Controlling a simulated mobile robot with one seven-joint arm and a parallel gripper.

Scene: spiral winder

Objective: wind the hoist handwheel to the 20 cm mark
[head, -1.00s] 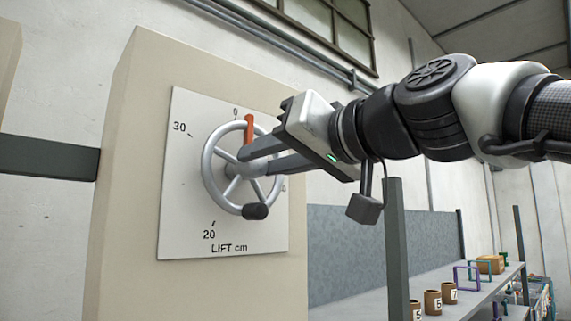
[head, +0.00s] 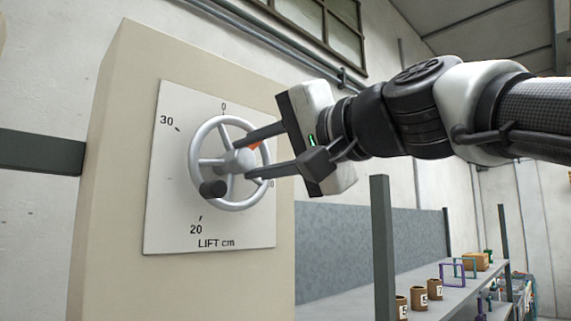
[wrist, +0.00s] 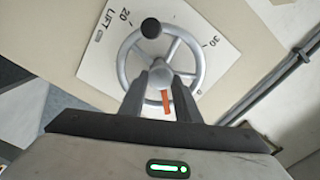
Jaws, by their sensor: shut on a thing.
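The grey handwheel (head: 231,161) is mounted on a white dial plate (head: 165,215) marked 0, 20, 30 and "LIFT cm"; the 10 is partly covered. Its black knob (head: 213,188) is at lower left. The orange pointer (head: 255,146) is at the wheel's upper right, between 0 and the 10 side, partly behind my finger. My gripper (head: 243,158) reaches in from the right, its two fingers closed on the handwheel near the hub. In the wrist view the fingers (wrist: 161,85) flank the middle of the wheel, with the orange pointer (wrist: 166,104) between them; the exact contact is hidden.
The plate is on a beige cabinet (head: 110,180). A shelf (head: 450,288) with brown numbered cups (head: 419,297) and coloured frames (head: 453,274) stands at lower right, behind a dark post (head: 383,245). Pipes run along the wall above.

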